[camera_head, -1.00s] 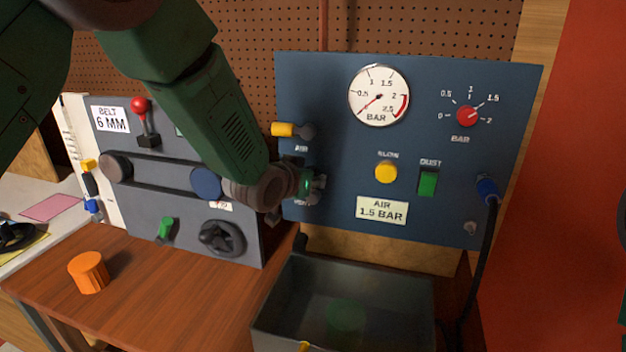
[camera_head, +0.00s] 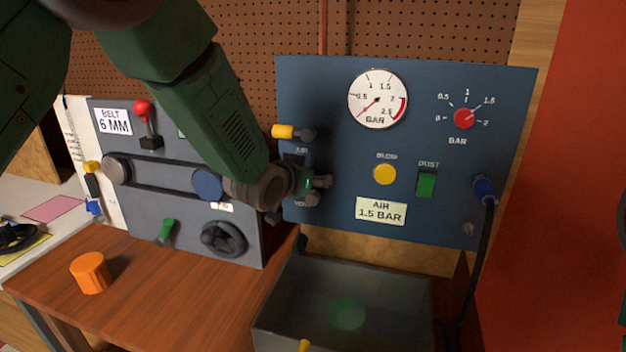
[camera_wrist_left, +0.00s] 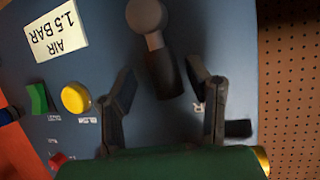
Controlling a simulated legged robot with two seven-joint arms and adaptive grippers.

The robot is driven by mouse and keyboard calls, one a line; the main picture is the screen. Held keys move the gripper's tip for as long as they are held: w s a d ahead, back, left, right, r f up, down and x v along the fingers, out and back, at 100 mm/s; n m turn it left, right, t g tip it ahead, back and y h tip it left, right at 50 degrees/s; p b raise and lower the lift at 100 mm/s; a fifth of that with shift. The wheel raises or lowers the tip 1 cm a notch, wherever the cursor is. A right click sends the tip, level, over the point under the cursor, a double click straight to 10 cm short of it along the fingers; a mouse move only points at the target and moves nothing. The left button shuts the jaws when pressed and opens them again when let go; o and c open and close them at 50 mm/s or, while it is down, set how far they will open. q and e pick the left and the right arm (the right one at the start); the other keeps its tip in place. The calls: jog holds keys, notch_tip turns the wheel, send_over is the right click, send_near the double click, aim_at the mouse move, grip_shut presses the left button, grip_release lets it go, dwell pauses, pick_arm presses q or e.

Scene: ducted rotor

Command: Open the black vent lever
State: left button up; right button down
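My left gripper (camera_wrist_left: 163,78) is open, with one finger on each side of the black handle and a visible gap to both. Contact with the handle is not visible. In the head view my left gripper (camera_head: 318,182) is at the lower left of the blue panel (camera_head: 330,110). It hides most of the lever there; a grey round part (camera_head: 312,199) shows just below it. My right gripper is not in view.
A yellow-handled air lever (camera_head: 284,131) sits just above my gripper. A yellow button (camera_head: 385,174), green switch (camera_head: 426,185) and red knob (camera_head: 464,118) are to the right. An open grey bin (camera_head: 418,290) stands below. A belt panel (camera_head: 180,245) is at left.

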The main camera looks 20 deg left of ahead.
pick_arm(q)
jog(key=shift+s+f, duration=0.1)
jog(key=shift+f, duration=0.15)
